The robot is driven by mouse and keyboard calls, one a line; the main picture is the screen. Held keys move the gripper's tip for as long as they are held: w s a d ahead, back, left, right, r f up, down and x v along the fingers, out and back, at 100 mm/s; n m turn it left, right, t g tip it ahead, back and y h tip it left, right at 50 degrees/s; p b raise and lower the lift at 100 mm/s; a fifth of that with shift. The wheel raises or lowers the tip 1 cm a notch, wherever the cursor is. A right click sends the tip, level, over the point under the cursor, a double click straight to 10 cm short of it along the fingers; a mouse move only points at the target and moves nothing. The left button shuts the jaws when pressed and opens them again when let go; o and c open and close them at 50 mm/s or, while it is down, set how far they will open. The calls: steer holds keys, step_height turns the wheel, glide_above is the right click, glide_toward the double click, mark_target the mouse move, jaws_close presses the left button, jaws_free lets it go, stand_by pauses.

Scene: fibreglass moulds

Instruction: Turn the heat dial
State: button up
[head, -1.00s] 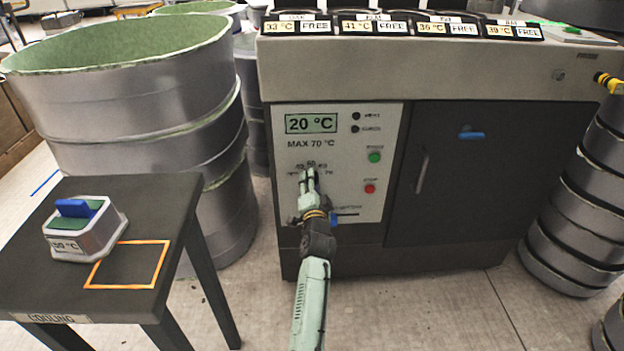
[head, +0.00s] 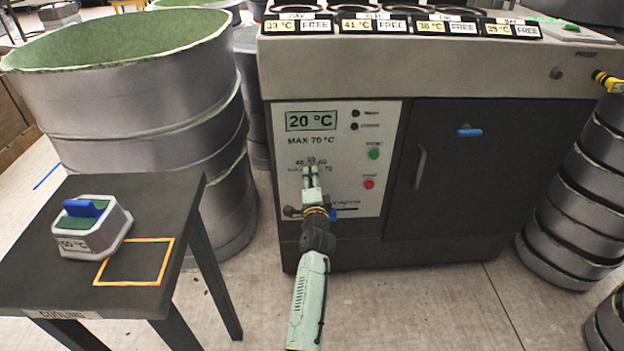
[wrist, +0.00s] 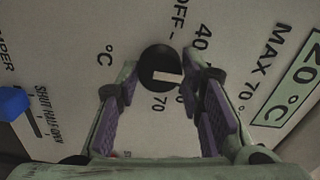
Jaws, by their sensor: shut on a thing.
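The heat dial (wrist: 160,60) is a round black knob with a pale mark, sitting among printed numbers on the pale control panel (head: 390,130). The mark lies toward the right of the wrist view. My gripper (wrist: 165,95) has its two purple-padded fingers on either side of the dial, shut on it. In the head view my gripper (head: 311,174) reaches up to the panel and hides the dial. The display (head: 311,121) above reads 20 °C, with MAX 70 °C printed below it.
A green button (head: 374,154) and a red button (head: 369,184) sit right of the dial. A blue damper lever (wrist: 12,103) is close below. A dark oven door (head: 470,170) is at right. A cooling table (head: 60,285) with a mould block (head: 90,225) stands at left.

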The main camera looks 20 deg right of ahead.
steer(key=shift+w+r, duration=0.1)
steer(key=shift+r, duration=0.05)
steer(key=o, duration=1.2)
steer(key=shift+c, duration=0.2)
steer(key=v, duration=1.2)
